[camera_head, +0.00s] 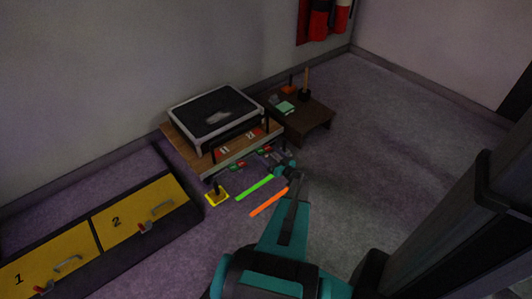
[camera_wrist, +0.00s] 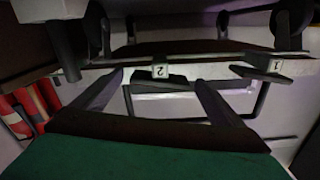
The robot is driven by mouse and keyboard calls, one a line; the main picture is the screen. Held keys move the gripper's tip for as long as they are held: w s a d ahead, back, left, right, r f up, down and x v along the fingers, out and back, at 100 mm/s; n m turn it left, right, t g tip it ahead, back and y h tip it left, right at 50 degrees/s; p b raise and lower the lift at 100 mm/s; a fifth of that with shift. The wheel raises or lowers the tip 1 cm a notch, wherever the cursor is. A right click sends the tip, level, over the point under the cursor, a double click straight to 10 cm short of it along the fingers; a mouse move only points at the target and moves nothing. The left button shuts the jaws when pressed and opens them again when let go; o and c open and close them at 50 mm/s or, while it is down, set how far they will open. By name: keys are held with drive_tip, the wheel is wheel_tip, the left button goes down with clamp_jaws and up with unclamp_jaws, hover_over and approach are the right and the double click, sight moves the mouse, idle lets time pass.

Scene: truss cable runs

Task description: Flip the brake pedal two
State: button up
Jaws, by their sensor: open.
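The brake pedal two (camera_wrist: 174,80) is a dark flat piece beside a white tag marked 2, upside down in the wrist view. My gripper (camera_wrist: 160,84) is open, with one dark finger on each side of this pedal in the picture. Whether the fingers touch it cannot be told. A similar pedal (camera_wrist: 253,68) with a tag marked 1 lies to the right, outside the fingers. In the head view, my gripper (camera_head: 284,168) is low in front of the wooden bench (camera_head: 190,151); the pedals are too small to make out there.
A black-topped box (camera_head: 183,109) sits on the bench. A dark low table (camera_head: 312,117) with small items stands to its right. Green (camera_head: 255,187) and orange (camera_head: 268,202) strips and a yellow-based item (camera_head: 217,198) are on the floor. Yellow numbered panels (camera_head: 135,216) are at left. Floor at right is clear.

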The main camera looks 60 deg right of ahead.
drive_tip(key=p+v, duration=0.2)
drive_tip(key=v, duration=1)
drive_tip(key=shift+a, duration=0.1)
